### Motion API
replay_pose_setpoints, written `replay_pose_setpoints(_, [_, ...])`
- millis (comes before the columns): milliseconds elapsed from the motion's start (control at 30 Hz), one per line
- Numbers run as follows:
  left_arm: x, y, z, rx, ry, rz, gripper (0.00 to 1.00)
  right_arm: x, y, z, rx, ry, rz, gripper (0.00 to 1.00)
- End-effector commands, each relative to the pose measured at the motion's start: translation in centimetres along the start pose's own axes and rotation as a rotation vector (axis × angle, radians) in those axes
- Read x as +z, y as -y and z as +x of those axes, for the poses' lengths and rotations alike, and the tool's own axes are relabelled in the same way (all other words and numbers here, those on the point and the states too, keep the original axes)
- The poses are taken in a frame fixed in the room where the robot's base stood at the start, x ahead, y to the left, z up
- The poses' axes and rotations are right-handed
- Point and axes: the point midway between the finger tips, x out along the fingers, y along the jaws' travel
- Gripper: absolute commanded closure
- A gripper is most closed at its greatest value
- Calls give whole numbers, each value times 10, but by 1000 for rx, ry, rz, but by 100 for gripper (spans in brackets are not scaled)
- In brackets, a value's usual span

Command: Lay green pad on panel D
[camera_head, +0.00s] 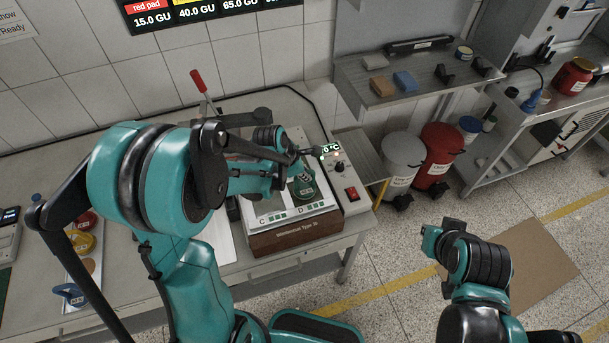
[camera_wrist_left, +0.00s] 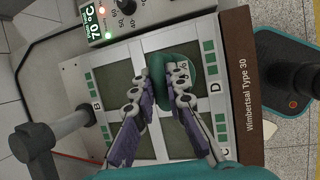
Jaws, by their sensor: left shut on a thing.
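The green pad (camera_head: 304,188) is over panel D of the board marked "Wimbertsal Type 30" (camera_head: 296,233), near the letters C and D. In the left wrist view the round green pad (camera_wrist_left: 184,62) overlaps panel D (camera_wrist_left: 156,47). My left gripper (camera_wrist_left: 167,80) is shut on the pad, one finger on each side of its raised part. I cannot tell whether the pad touches the panel. In the head view my left gripper (camera_head: 292,168) is partly hidden by its own arm. My right arm is over the floor at right, and its gripper (camera_head: 432,240) is unclear.
A control box with a red switch (camera_head: 351,194) and temperature display (camera_head: 330,150) stands right beside the board. A red-handled lever (camera_head: 198,82) rises behind it. A tray at far left holds a yellow piece (camera_head: 82,243) and a blue piece (camera_head: 68,292). Bins stand right.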

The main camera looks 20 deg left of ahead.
Motion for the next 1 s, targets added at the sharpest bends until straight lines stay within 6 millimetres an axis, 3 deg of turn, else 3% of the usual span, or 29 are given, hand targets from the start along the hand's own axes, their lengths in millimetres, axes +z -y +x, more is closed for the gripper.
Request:
replay_pose_setpoints(433, [-3, 2, 8, 1, 1, 0, 100, 2, 0, 3, 0, 0, 0, 100])
replay_pose_setpoints(467, [-4, 2, 9, 0, 0, 0, 85, 2, 0, 4, 0, 0, 0, 100])
replay_pose_setpoints(533, [-3, 2, 8, 0, 0, 0, 67, 2, 0, 3, 0, 0, 0, 100])
replay_pose_setpoints(867, [-3, 2, 7, 0, 0, 0, 67, 1, 0, 2, 0, 0, 0, 100])
replay_pose_setpoints(1000, [-2, 1, -7, 1, 0, 0, 67, -2, 0, -2, 0, 0, 0, 100])
